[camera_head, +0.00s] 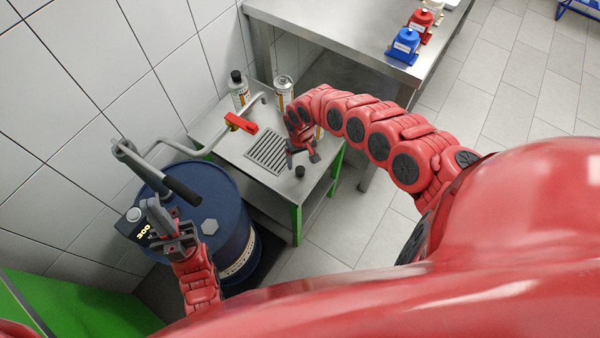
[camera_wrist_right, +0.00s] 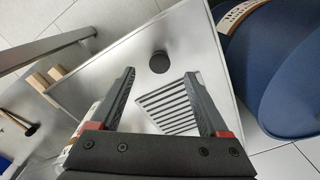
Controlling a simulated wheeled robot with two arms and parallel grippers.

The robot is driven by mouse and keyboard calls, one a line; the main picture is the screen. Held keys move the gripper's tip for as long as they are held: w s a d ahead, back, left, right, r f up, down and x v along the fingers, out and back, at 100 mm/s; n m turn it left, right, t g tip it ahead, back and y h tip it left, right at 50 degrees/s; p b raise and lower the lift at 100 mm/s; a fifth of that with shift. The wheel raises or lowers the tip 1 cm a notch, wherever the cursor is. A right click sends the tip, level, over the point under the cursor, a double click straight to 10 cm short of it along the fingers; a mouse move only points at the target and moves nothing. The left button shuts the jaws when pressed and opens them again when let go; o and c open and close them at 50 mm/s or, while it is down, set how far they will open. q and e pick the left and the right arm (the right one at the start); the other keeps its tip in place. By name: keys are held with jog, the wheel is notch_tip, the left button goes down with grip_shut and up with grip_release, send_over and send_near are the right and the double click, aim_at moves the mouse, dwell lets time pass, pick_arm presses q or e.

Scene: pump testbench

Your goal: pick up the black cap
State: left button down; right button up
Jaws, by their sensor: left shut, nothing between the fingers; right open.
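The black cap (camera_head: 300,171) lies on the front right part of the steel bench top (camera_head: 250,185). In the right wrist view the cap (camera_wrist_right: 159,62) shows as a dark disc just beyond and between the fingertips, with bare metal around it. My right gripper (camera_head: 304,157) is open and empty above the bench, close to the cap; its two fingers also frame the right wrist view (camera_wrist_right: 159,78). My left gripper (camera_head: 160,210) is shut and empty over the blue barrel, beside the pump handle.
A drain grate (camera_head: 268,154) is set in the bench. A bottle with a black top (camera_head: 239,92) and another bottle (camera_head: 284,92) stand behind it, near a pipe with a red handle (camera_head: 240,123). The blue barrel (camera_head: 225,205) stands left.

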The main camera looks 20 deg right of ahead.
jog(key=shift+f, duration=0.5)
jog(key=f, duration=0.4)
jog(key=shift+w+a+f, duration=0.1)
jog(key=shift+w+f, duration=0.1)
jog(key=shift+w, duration=0.05)
jog(key=shift+s+f, duration=0.1)
jog(key=shift+f, duration=0.35)
jog(key=shift+r, duration=0.1)
grip_shut()
